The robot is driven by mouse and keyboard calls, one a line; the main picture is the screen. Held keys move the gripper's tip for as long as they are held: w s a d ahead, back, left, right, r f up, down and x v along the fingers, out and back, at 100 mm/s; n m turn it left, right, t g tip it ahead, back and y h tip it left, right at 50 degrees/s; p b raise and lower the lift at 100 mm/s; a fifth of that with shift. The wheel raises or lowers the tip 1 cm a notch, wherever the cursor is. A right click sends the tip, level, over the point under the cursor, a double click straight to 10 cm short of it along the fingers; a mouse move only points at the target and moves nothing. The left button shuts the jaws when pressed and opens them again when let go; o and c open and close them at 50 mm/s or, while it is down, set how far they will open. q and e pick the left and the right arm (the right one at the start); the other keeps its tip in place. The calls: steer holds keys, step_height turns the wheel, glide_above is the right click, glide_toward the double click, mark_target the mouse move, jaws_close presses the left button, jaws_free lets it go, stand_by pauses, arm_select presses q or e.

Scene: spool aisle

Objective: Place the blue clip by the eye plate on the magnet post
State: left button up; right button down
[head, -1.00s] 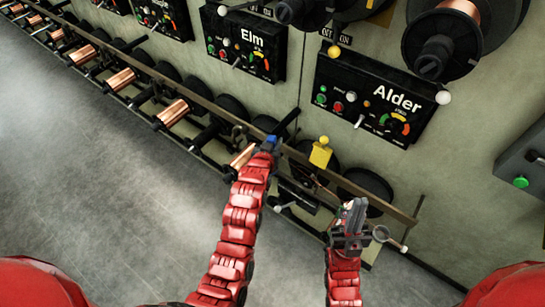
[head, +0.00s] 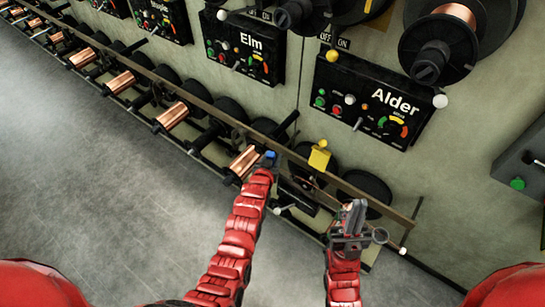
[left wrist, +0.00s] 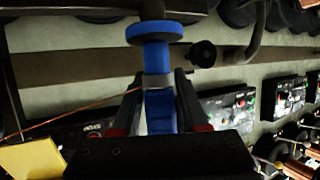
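The blue clip (head: 269,156) sits at the tip of my left gripper (head: 265,166), in front of the lower rail. In the left wrist view, the blue clip (left wrist: 160,108) is between the fingers of my left gripper (left wrist: 160,85), which look closed on it. A blue disc and stem rise beyond the fingertips. A thin copper wire (left wrist: 85,107) runs from the left to the clip. I cannot make out the magnet post or eye plate for certain. My right gripper (head: 354,212) is raised in front of the rail's right end; its finger gap is unclear.
A yellow block (head: 319,157) stands at the rail (head: 225,118), right of my left gripper. A copper spool (head: 243,163) lies just left of that gripper. The Alder panel (head: 370,100) and Elm panel (head: 245,45) are on the wall. The floor (head: 100,190) at left is clear.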

arm_select(q)
steer(key=shift+o, duration=1.1)
